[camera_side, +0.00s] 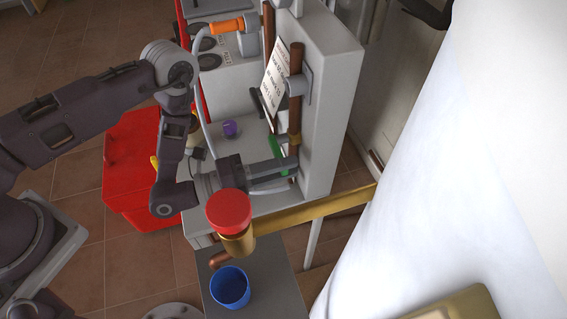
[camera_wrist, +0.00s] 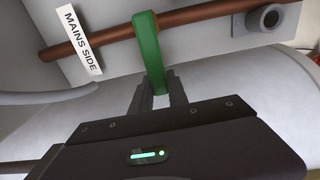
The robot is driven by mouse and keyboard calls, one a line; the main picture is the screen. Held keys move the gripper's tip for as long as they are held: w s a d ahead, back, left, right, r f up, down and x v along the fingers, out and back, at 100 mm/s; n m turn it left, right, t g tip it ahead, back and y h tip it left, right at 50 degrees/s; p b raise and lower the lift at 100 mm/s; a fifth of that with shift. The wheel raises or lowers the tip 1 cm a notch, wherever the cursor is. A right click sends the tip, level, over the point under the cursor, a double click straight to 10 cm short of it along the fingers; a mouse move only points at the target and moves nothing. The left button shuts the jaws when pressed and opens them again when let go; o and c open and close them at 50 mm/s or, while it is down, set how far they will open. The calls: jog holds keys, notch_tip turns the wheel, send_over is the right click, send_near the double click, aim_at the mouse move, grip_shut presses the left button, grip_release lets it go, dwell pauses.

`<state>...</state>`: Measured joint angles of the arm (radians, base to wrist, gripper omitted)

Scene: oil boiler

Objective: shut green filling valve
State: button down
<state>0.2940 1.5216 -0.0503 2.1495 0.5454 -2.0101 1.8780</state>
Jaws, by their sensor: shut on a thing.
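The green filling valve (camera_wrist: 148,45) has a green lever on a copper pipe, and it fills the top middle of the wrist view. In the side view the green lever (camera_side: 278,145) shows partly beside the pipe, partly hidden by my gripper. My gripper (camera_side: 289,166) reaches right toward the white panel. In the wrist view my gripper (camera_wrist: 157,90) has its two fingers on either side of the lever's near end and is shut on it. The lever stands across the pipe in the wrist view.
The copper pipe (camera_side: 295,112) runs along the white boiler panel (camera_side: 328,95). A "MAINS SIDE" label (camera_wrist: 79,40) lies left of the lever. A red-capped brass fitting (camera_side: 230,215) is close below my gripper. A blue cup (camera_side: 230,287) stands lower; a red toolbox (camera_side: 128,165) is left.

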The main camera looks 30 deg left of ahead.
jog(key=shift+f, duration=0.1)
dwell(0.4)
jog(key=c, duration=1.3)
grip_release()
jog(key=shift+s+a+f, duration=0.1)
jog(key=shift+s+a, duration=0.1)
jog(key=shift+a, duration=0.15)
jog(key=v, duration=0.6)
jog(key=shift+s+a, duration=0.1)
jog(key=shift+s, duration=0.1)
